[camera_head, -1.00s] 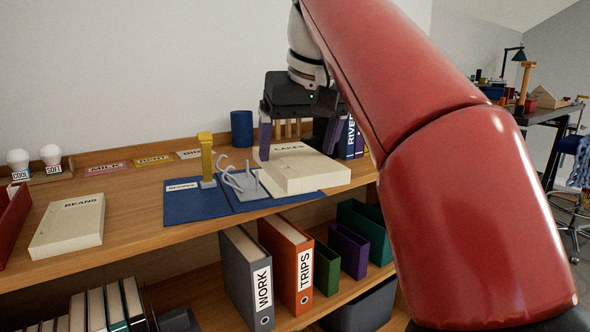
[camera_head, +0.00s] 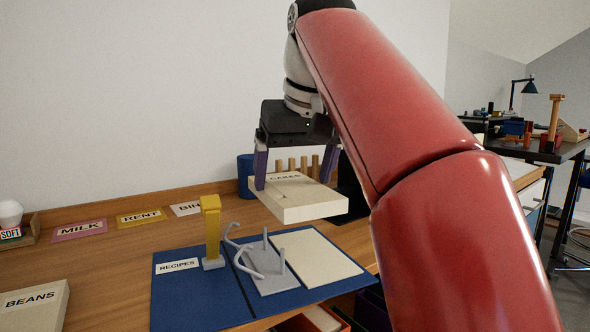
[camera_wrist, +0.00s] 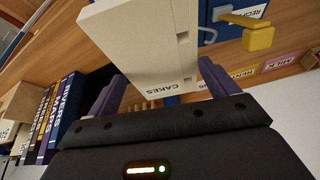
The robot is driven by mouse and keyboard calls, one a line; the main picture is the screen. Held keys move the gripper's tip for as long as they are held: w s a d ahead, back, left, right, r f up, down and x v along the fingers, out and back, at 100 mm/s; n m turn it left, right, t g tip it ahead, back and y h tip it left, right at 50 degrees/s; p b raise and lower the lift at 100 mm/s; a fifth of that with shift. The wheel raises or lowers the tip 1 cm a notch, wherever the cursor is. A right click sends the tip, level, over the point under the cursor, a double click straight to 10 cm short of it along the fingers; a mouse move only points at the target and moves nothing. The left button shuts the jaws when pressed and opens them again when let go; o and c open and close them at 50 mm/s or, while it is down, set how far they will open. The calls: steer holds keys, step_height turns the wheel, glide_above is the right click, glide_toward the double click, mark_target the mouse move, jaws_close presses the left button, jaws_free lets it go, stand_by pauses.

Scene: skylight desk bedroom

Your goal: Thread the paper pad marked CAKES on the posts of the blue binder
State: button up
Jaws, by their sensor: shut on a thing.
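The cream paper pad marked CAKES (camera_head: 305,207) is held in the air above the right part of the blue binder; it also shows in the wrist view (camera_wrist: 140,45). My gripper (camera_head: 294,180) is shut on it, with a purple finger at each side. The blue binder (camera_head: 192,300) lies open on the desk with a RECIPES label on its left cover. Its grey posts (camera_head: 283,255) stand upright on a grey plate, with curved grey arches beside them. A yellow-topped lever (camera_head: 211,230) stands left of the posts. A cream sheet area (camera_head: 318,258) lies on the binder's right side.
A pad marked BEANS (camera_head: 35,308) lies at the left. MILK (camera_head: 80,230), RENT (camera_head: 140,217) and BIN cards lie along the back, near a blue cup (camera_head: 245,175). Upright books (camera_wrist: 65,115) stand beside the gripper in the wrist view.

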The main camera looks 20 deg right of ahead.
mark_target(302, 193)
steer(key=shift+s, duration=0.15)
steer(key=shift+f, duration=0.2)
steer(key=shift+f+b, duration=3.1)
steer(key=shift+f, duration=0.55)
steer(key=o, duration=1)
steer(key=shift+c, duration=0.2)
steer(key=shift+r, duration=0.1)
steer(key=p+v, duration=0.3)
steer(key=v, duration=0.4)
steer(key=shift+s+r, duration=0.1)
steer(key=shift+r, duration=0.2)
